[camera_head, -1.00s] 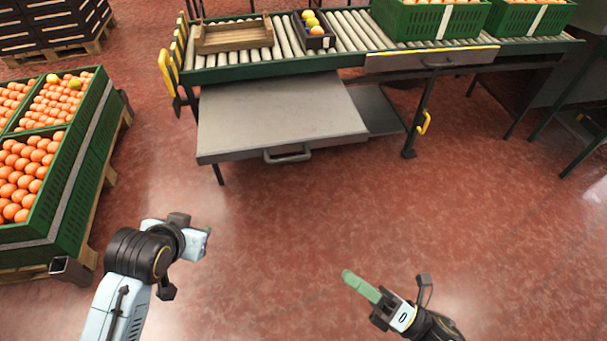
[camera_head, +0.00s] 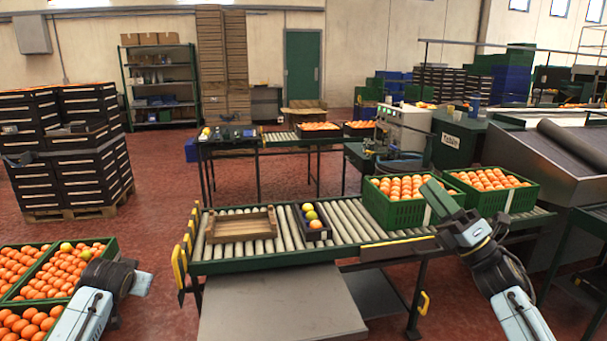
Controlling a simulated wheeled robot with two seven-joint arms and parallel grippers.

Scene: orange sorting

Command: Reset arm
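My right gripper (camera_head: 441,198) is raised at the right, its green fingers pointing up and left in front of a green crate of oranges (camera_head: 393,213). The fingers overlap from this angle, so I cannot tell their opening; nothing shows held in them. My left gripper (camera_head: 143,284) is at the lower left, in front of the bins of oranges (camera_head: 62,270). Its fingertips are small and seen end-on, and its opening is unclear. A wooden tray (camera_head: 241,226) and a small dark tray (camera_head: 312,222) with several fruits sit on the roller conveyor (camera_head: 345,222).
A second crate of oranges (camera_head: 491,188) stands on the conveyor's right end. A grey shelf (camera_head: 283,309) juts out below the conveyor. Stacked black crates (camera_head: 70,150) stand at the left. Red floor (camera_head: 160,230) is clear between the stacks and the conveyor.

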